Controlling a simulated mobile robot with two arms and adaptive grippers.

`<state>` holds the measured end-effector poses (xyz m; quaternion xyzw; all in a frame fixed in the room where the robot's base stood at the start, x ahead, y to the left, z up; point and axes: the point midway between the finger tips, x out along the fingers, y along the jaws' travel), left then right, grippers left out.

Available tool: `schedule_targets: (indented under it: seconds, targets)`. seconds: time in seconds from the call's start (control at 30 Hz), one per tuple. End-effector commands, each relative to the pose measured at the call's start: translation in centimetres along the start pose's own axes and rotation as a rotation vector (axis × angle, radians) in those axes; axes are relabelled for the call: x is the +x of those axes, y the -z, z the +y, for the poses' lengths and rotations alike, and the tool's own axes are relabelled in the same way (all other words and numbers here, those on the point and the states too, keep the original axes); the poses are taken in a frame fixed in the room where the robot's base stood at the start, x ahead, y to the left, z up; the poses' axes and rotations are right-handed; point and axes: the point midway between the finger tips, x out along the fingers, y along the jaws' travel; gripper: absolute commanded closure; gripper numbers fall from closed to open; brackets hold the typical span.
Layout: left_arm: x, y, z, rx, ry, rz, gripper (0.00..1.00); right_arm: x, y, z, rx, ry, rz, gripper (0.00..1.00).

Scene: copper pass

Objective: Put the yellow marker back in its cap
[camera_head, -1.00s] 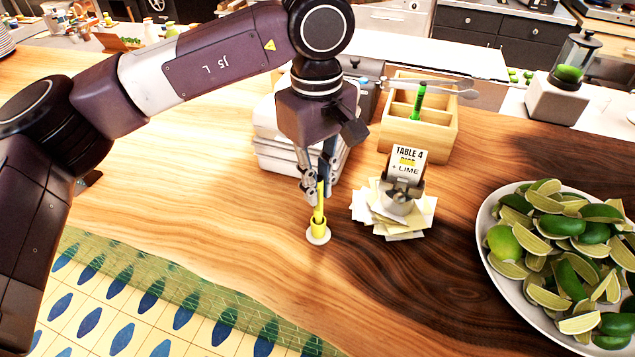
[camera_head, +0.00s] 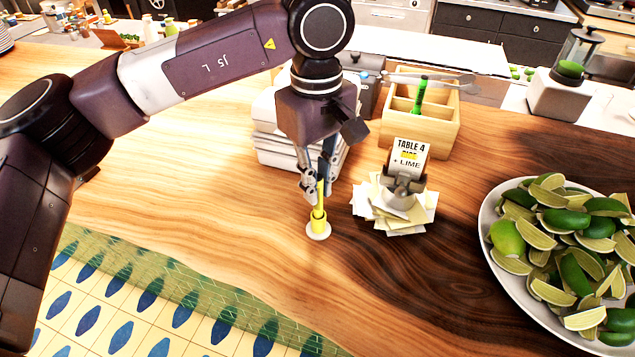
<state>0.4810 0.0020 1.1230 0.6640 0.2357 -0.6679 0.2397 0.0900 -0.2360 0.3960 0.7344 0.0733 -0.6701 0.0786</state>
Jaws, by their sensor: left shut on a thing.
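My left gripper (camera_head: 320,193) points down over the counter and is shut on the yellow marker (camera_head: 319,210). The marker is upright between the fingertips, and its lower end is at the yellow cap (camera_head: 318,227). The cap stands on a small white round base on the wood. The marker looks lined up with the cap's mouth; how deep it sits inside I cannot tell. My right gripper is not in view.
A ticket holder on loose papers (camera_head: 407,218) stands right of the cap. Behind are a stack of white containers (camera_head: 270,150) and a wooden box (camera_head: 447,135).

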Motion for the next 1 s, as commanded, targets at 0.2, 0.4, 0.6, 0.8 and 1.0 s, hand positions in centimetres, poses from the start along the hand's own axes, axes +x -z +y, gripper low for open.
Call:
schedule_targets:
  seconds: [0.2, 0.4, 0.6, 0.8, 1.0]
  targets:
    - [0.05, -0.02, 0.01, 0.0, 0.0, 0.0, 0.99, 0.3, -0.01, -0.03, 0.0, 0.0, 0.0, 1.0]
    - [0.03, -0.02, 0.01, 0.0, 0.0, 0.0, 0.99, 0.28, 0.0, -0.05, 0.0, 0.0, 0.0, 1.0]
    - [0.04, -0.02, 0.01, 0.001, 0.0, 0.0, 0.7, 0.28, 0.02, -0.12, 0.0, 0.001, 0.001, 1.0]
    - [0.04, -0.02, 0.01, 0.001, 0.0, 0.0, 0.68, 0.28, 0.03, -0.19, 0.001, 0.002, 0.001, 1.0]
    - [0.05, -0.02, 0.01, 0.001, 0.0, 0.0, 0.51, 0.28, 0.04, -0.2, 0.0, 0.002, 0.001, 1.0]
